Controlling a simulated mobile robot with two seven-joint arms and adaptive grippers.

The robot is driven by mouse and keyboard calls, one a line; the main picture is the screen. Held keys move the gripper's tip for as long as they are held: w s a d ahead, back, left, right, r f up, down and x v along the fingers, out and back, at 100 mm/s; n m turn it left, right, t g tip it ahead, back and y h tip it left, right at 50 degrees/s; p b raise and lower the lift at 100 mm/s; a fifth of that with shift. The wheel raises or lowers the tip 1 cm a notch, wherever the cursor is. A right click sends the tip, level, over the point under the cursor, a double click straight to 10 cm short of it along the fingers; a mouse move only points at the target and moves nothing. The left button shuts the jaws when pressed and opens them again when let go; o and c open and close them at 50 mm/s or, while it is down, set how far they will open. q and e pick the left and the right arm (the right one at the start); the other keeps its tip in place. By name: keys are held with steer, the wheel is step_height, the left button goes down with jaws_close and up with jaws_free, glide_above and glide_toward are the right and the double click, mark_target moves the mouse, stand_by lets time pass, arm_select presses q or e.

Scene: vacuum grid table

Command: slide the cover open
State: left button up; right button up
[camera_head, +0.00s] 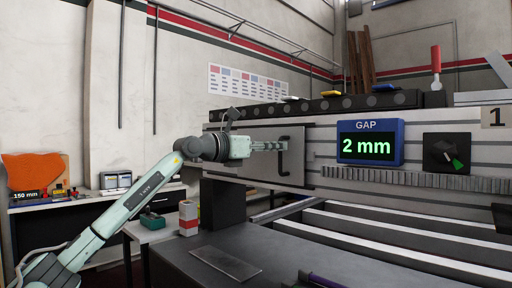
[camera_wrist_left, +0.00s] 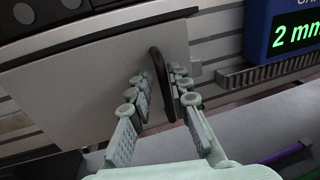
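The cover is a flat grey metal panel (camera_head: 258,172) on the front of the machine, with a dark upright bar handle (camera_head: 285,166) near its right end. My left gripper (camera_head: 272,146) reaches the handle from the left at its upper part. In the left wrist view the panel (camera_wrist_left: 80,85) fills the upper left, and the handle (camera_wrist_left: 158,62) stands between the two fingers of my gripper (camera_wrist_left: 160,92). The fingers are apart, one on each side of the handle, with a gap visible on the left. Firm contact cannot be made out. My right gripper is not in view.
A blue display (camera_head: 370,142) reading GAP 2 mm and a black dial (camera_head: 447,154) are right of the cover. A comb-like strip (camera_head: 410,180) runs below them. A grey plate (camera_head: 226,263) lies on the dark table below. Slatted rails (camera_head: 375,240) lie at right.

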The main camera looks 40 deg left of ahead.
arm_select(q)
steer(key=v, duration=1)
steer(key=shift+s+r, duration=0.1)
stand_by(0.6)
steer(key=shift+d, duration=0.1)
